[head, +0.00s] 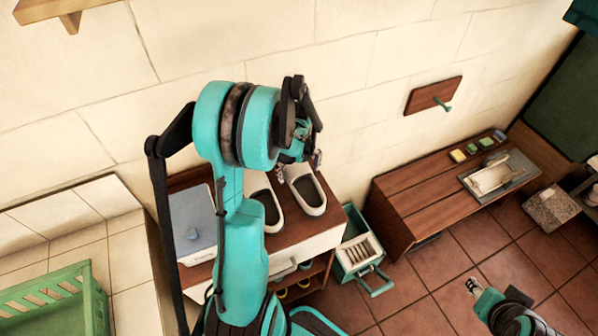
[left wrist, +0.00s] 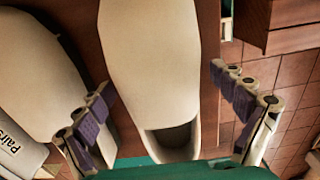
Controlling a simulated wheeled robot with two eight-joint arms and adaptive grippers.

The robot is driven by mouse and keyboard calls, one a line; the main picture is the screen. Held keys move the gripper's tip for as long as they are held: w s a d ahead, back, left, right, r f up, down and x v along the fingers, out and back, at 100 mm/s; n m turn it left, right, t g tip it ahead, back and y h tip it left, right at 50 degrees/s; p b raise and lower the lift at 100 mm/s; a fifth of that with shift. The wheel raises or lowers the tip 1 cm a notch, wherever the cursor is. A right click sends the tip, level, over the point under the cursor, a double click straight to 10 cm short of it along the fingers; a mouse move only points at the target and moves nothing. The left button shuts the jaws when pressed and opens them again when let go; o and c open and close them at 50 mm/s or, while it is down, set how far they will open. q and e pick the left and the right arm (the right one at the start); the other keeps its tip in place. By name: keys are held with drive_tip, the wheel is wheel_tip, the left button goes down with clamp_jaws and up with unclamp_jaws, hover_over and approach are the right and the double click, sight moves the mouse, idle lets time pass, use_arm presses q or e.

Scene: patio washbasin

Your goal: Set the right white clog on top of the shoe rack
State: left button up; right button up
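Two white clogs rest side by side on the brown wooden top of the shoe rack (head: 308,232). The right white clog (head: 308,193) also fills the middle of the left wrist view (left wrist: 150,60), with its dark opening toward the bottom edge. The left clog (head: 268,208) is beside it and shows at the left in the left wrist view (left wrist: 40,70). My left gripper (head: 313,160) is over the right clog; its fingers are spread on either side, with a clear gap on the right. My right gripper (head: 472,287) is small at lower right, away from the rack.
A grey-blue lidded box (head: 193,218) stands on the rack's left part. A teal crate (head: 345,258) is on the floor right of the rack. A low wooden bench (head: 412,200) bears sponges and a tray. A green crate (head: 55,300) is at far left. The tiled floor between is mostly open.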

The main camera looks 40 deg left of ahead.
sight(300, 168)
use_arm(q)
drive_tip(key=shift+r, duration=0.2)
wheel_tip(300, 168, up, 12)
drive_tip(key=p, duration=0.3)
drive_tip(key=shift+f, duration=0.25)
drive_tip(key=shift+d+r, duration=0.15)
drive_tip(key=shift+r, duration=0.15)
drive_tip(key=s+d+r+n+t, duration=0.3)
drive_tip(key=s+d+n, duration=0.2)
drive_tip(key=d+n, duration=0.5)
drive_tip(key=s+d+r+n+t, duration=0.3)
drive_tip(key=s+d+n+t, duration=0.1)
drive_tip(key=d+n, duration=0.6)
drive_tip(key=s+n, duration=0.1)
drive_tip(key=n, duration=0.2)
drive_tip(key=shift+r, duration=0.4)
drive_tip(key=shift+f, duration=0.1)
